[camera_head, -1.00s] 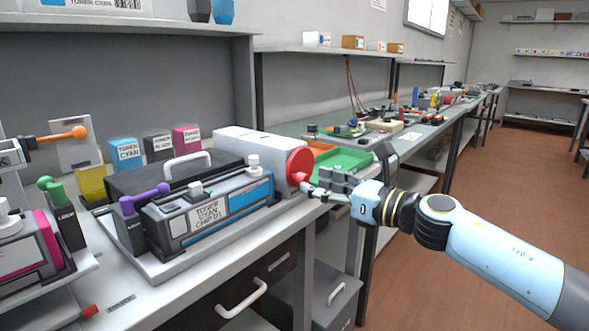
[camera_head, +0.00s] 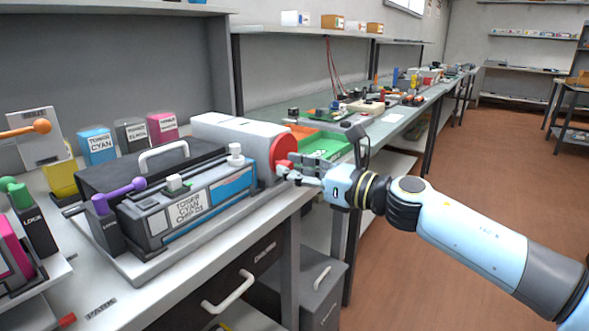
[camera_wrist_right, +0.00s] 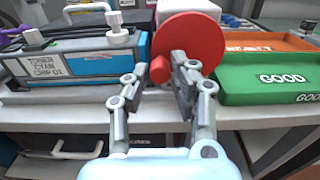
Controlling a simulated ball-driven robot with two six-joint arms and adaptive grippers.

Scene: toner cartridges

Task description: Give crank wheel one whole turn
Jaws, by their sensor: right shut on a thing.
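The crank wheel is a red disc (camera_head: 286,146) on the right end of a long white housing (camera_head: 235,130), with its face turned to the right. A red knob (camera_head: 284,165) stands out from the lower part of its face. In the right wrist view the wheel (camera_wrist_right: 195,38) fills the upper middle, with the knob (camera_wrist_right: 160,70) low on its left. My right gripper (camera_head: 297,168) is at the knob, its fingers (camera_wrist_right: 157,82) on either side of it and shut on it. The exact contact is partly hidden. My left gripper is not in view.
A cyan toner cartridge (camera_head: 190,205) sits in a cradle left of the wheel. A green GOOD tray (camera_wrist_right: 270,78) and an orange tray (camera_wrist_right: 262,44) lie right of it. A grey drawer cabinet (camera_head: 318,285) stands below. The floor at right is clear.

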